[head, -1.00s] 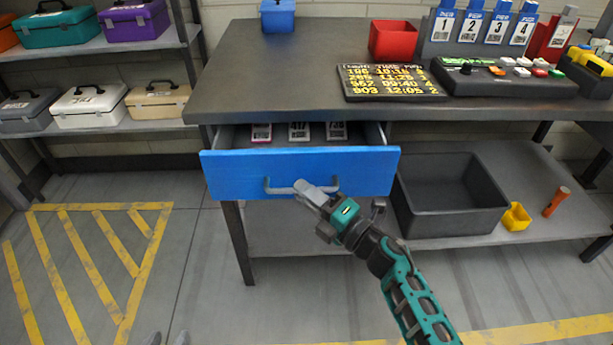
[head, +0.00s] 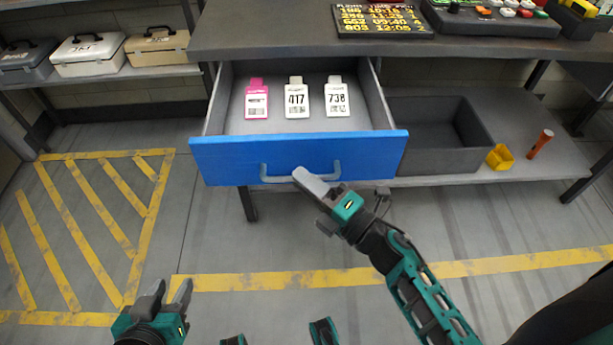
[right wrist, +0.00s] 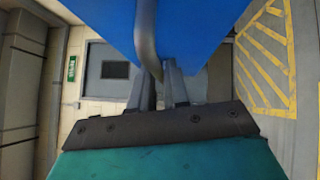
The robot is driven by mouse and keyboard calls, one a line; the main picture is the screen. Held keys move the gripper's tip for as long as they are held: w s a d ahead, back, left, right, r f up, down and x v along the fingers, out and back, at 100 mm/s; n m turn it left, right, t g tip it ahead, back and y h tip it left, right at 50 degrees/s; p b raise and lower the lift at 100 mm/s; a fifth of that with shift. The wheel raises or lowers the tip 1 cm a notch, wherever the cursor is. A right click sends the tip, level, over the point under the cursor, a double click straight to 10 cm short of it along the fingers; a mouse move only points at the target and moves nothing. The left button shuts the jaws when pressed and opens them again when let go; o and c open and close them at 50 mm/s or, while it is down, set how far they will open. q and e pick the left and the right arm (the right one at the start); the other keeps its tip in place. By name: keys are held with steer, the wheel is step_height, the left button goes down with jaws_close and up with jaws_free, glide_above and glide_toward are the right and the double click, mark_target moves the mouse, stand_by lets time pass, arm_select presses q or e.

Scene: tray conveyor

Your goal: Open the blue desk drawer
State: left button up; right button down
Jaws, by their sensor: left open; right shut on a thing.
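The blue desk drawer (head: 230,160) stands pulled well out from under the dark desk (head: 300,40) in the head view. A pink tag (head: 257,100) and two white tags, 417 (head: 296,98) and 738 (head: 337,97), lie inside it. My right gripper (head: 308,182) is shut on the drawer's grey handle (head: 270,178). In the right wrist view the handle (right wrist: 146,40) runs down between the fingers, against the blue front. My left gripper (head: 168,292) is open and empty, low at the left over the floor, apart from the drawer.
A dark bin (head: 440,150), a yellow cup (head: 500,157) and an orange cylinder (head: 540,144) are on the lower shelf at right. Cases (head: 90,55) stand on a shelf at the left. A display board (head: 383,20) is on the desk. The floor before the drawer is open.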

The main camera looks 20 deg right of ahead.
steer(key=c, duration=1.2)
jaws_free()
steer(key=shift+o, duration=0.2)
steer(key=v, duration=1.3)
steer(key=shift+r, duration=0.1)
